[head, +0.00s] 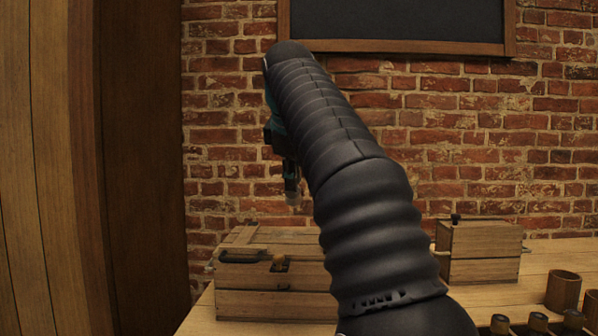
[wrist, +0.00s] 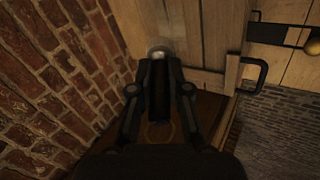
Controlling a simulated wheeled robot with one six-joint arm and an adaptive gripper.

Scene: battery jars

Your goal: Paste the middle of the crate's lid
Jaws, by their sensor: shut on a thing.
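The wooden crate (head: 270,303) stands on the table at left centre in the head view. Its plank lid (head: 275,238) is on top, partly hidden by my arm. The lid's pale planks also show in the wrist view (wrist: 210,40). My gripper (head: 290,170) points down above the crate, with a clear gap in the head view. In the wrist view my gripper (wrist: 160,95) is shut on a dark, narrow tool with a pale rounded tip (wrist: 158,54). That tip also shows below the jaws in the head view (head: 293,198). I cannot tell whether it carries paste.
A dark handle (wrist: 262,78) and a brass knob (wrist: 311,41) stick out from the crate. A smaller wooden box (head: 482,252) stands right of my arm. Several jars and dark pieces, including a brown jar (head: 563,291), stand at lower right. A brick wall (head: 480,130) rises behind.

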